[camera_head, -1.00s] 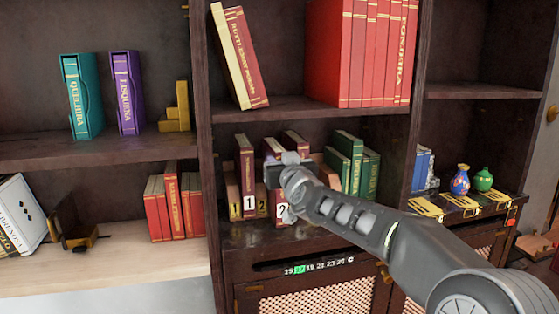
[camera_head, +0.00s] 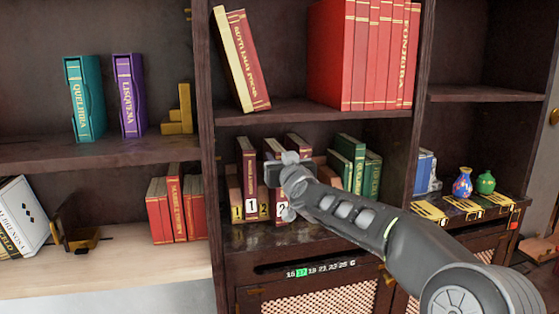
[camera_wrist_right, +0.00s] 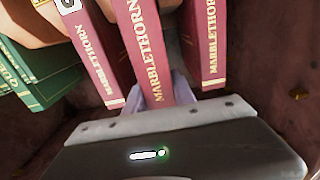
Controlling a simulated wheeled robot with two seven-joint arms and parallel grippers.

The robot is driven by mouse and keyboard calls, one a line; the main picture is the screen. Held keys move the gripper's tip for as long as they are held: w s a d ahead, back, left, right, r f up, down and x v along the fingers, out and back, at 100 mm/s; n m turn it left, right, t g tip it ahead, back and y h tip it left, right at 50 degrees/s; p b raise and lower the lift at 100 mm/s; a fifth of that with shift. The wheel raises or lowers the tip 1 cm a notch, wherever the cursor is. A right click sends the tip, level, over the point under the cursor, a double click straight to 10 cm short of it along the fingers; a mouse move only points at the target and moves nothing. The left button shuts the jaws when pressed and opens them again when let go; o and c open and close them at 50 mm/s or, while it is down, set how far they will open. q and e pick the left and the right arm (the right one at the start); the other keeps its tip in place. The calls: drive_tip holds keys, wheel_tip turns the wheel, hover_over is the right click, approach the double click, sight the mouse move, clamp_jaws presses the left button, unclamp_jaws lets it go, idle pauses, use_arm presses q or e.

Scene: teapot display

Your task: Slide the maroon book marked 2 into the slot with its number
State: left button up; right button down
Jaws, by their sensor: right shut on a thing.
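The maroon book marked 2 (camera_head: 282,211) stands upright between its neighbours in the head view, partly hidden by my gripper. My right gripper (camera_head: 286,185) is shut on it. In the right wrist view the held book (camera_wrist_right: 144,50) is the middle of three maroon spines, with a finger showing behind it. The book marked 1 (camera_head: 247,165) stands to its left. A wooden holder shows yellow number plates 1 (camera_head: 237,212) and 2 (camera_head: 264,206); the plate 2 is just left of the held book. The depth of its slot is hidden. My left gripper is out of view.
Another maroon book (camera_head: 298,143) stands behind my gripper to the right; it shows at left in the wrist view (camera_wrist_right: 95,60). Green books (camera_head: 350,160) stand farther right. The upper shelf (camera_head: 290,112) is above. The ledge (camera_head: 250,240) in front is clear.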

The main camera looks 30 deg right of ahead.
drive_tip(key=shift+x, duration=2.05)
drive_tip(key=c, duration=1)
unclamp_jaws()
drive_tip(key=shift+o, duration=0.2)
drive_tip(key=b+v, duration=0.4)
drive_tip(key=v, duration=0.3)
drive_tip(key=shift+s+a, duration=0.2)
drive_tip(key=shift+s, duration=0.2)
